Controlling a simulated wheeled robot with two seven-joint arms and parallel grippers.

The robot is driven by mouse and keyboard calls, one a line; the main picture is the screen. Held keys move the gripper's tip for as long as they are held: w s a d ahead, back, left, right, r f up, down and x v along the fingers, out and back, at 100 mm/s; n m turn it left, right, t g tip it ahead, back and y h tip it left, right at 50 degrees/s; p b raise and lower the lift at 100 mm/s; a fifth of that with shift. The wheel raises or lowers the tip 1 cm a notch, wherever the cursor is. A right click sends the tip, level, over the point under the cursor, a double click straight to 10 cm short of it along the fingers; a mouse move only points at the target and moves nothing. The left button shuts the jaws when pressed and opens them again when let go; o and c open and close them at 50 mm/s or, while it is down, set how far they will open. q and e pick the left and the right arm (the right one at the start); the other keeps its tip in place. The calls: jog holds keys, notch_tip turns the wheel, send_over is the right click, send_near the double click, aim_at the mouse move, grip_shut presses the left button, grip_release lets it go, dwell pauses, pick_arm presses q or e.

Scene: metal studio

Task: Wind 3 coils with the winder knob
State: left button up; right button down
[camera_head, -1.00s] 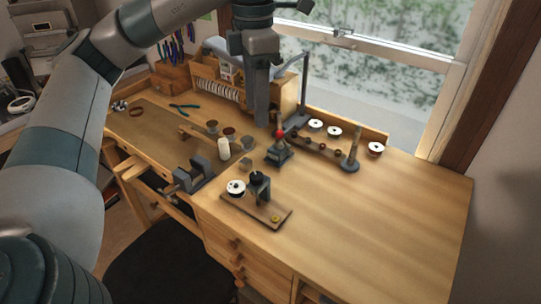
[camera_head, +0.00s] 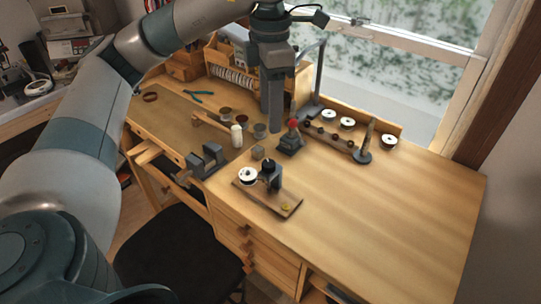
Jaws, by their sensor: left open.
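The winder is a small wooden board (camera_head: 287,196) on the bench, with a dark upright post (camera_head: 272,181). A black knob (camera_head: 268,164) tops the post. A white spool (camera_head: 248,176) sits at the board's left end and a small yellow disc (camera_head: 287,206) at its right end. My left gripper (camera_head: 275,128) points down behind the winder, apart from the knob and above it in the picture. It is open and holds nothing that I can see; the gap between its fingers is hard to see. My right gripper is not in view.
A small grey tool with a red ball (camera_head: 293,123) stands close right of my left gripper. The bench's right side is clear.

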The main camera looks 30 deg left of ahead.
aim_at(270, 163)
pick_arm(q)
jog(key=shift+f+p, duration=0.6)
jog(key=shift+f, duration=6)
jog(key=c, duration=1)
